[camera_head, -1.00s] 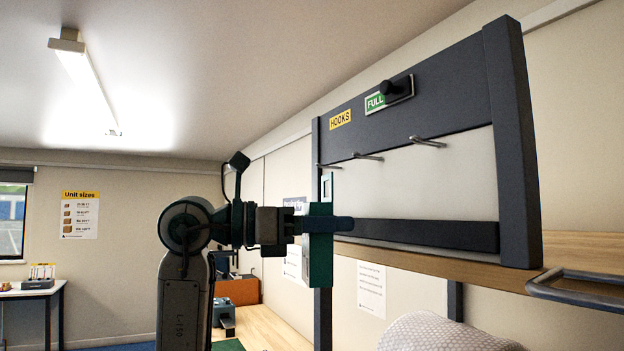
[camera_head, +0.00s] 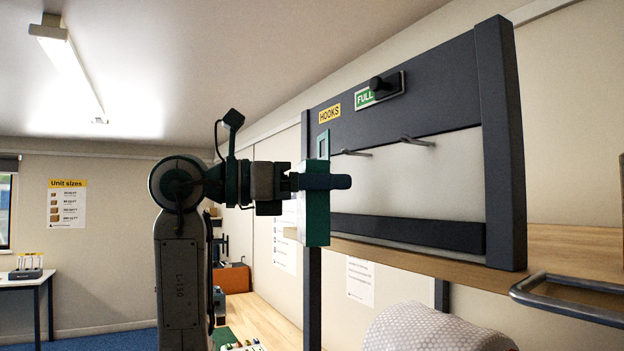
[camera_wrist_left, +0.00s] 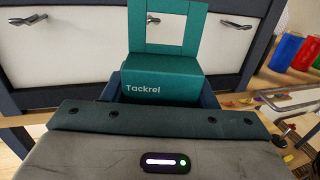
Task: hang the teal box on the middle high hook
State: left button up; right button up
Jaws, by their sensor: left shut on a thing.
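The teal box (camera_head: 316,218) is upright in my left gripper (camera_head: 322,182), which is shut on its sides. In the left wrist view the box (camera_wrist_left: 160,75) reads "Tackrel" and has a hang tab with a square window on top. The middle hook (camera_wrist_left: 152,18) shows through that window. In the head view the tab is about level with the hooks, in front of the board. Two hooks show there, a nearer one (camera_head: 418,141) and one next to the tab (camera_head: 356,153); the third is hidden. Whether the tab touches a hook I cannot tell. My right gripper is out of view.
A metal handle (camera_head: 570,298) juts out at lower right. Coloured spools (camera_wrist_left: 287,50) stand at right in the wrist view.

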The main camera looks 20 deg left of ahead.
aim_at(376, 189)
pick_arm(q)
jog(key=shift+w+d+f+p, duration=0.1)
jog(key=shift+w+d+p, duration=0.2)
jog(key=shift+w+d, duration=0.6)
jog(key=shift+w+d+f+p, duration=0.1)
jog(key=shift+w+d+p, duration=0.2)
jog(key=shift+w+d, duration=0.6)
jog(key=shift+w+a+f, duration=0.1)
jog(key=shift+w+a, duration=0.05)
jog(key=shift+a, duration=0.1)
jog(key=shift+f, duration=0.35)
jog(key=o, duration=1)
jog(key=shift+o, duration=0.6)
jog(key=shift+s+d+r, duration=0.2)
jog(key=shift+s+d, duration=0.05)
jog(key=shift+s, duration=0.1)
jog(key=shift+w+a, duration=0.15)
jog(key=shift+w, duration=0.05)
